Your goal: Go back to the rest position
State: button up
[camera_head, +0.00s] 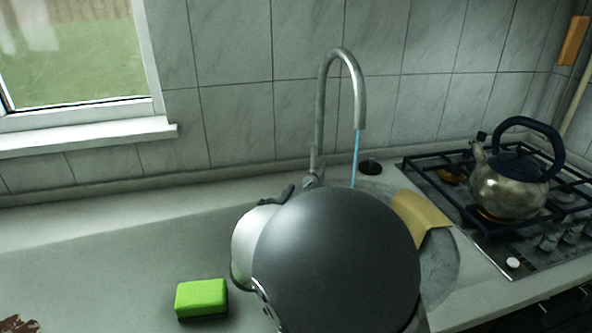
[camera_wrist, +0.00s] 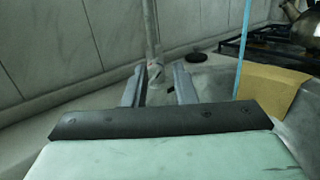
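My gripper (camera_wrist: 159,72) shows in the wrist view with its two fingers apart and nothing held between them. The metal base of the tap (camera_wrist: 153,60) shows beyond and between the fingertips; I cannot tell how close they are to it. In the head view the tap (camera_head: 320,110) stands upright behind the sink, and a thin blue stream of water (camera_head: 356,155) runs from its spout. My own arm's dark rounded link covers the middle of the head view and hides most of my gripper and part of the sink (camera_head: 440,270).
A yellow cloth (camera_head: 420,215) hangs over the sink's rim. A metal kettle (camera_head: 508,188) stands on the gas hob (camera_head: 470,222) at the right. A green sponge (camera_head: 202,298) lies on the counter at the front left. The counter (camera_head: 110,260) left of my arm is mostly clear.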

jog(key=s+d+m+g+h+p, duration=0.1)
jog(key=s+d+m+g+h, duration=0.15)
jog(key=d+m+g, duration=0.4)
jog(key=s+d+m+g+h+p, duration=0.1)
jog(key=s+d+m+h, duration=0.15)
jog(key=d, duration=0.65)
jog(key=s+d+f+m+g+y+p, duration=0.1)
jog(key=s+d+m+g, duration=0.1)
jog(key=s, duration=0.4)
jog(key=s+d+f+m+g+y+p, duration=0.1)
jog(key=s+d+m+g+y+p, duration=0.1)
jog(key=s+m, duration=0.4)
jog(key=s+d+f+m+g+y+p, duration=0.1)
jog(key=s+d+m+g+y, duration=0.1)
jog(key=s+d+m+g, duration=0.2)
jog(key=shift+s+m+g, duration=0.9)
jog(key=shift+m+g, duration=0.05)
jog(key=shift+m, duration=0.15)
jog(key=s+a+r+m+y+p, duration=0.1)
jog(key=s+a+m+y+p, duration=0.1)
jog(key=s+a+m+y, duration=0.4)
jog(key=shift+s+r+m, duration=0.15)
jog(key=shift+m, duration=0.95)
jog(key=shift+d, duration=0.1)
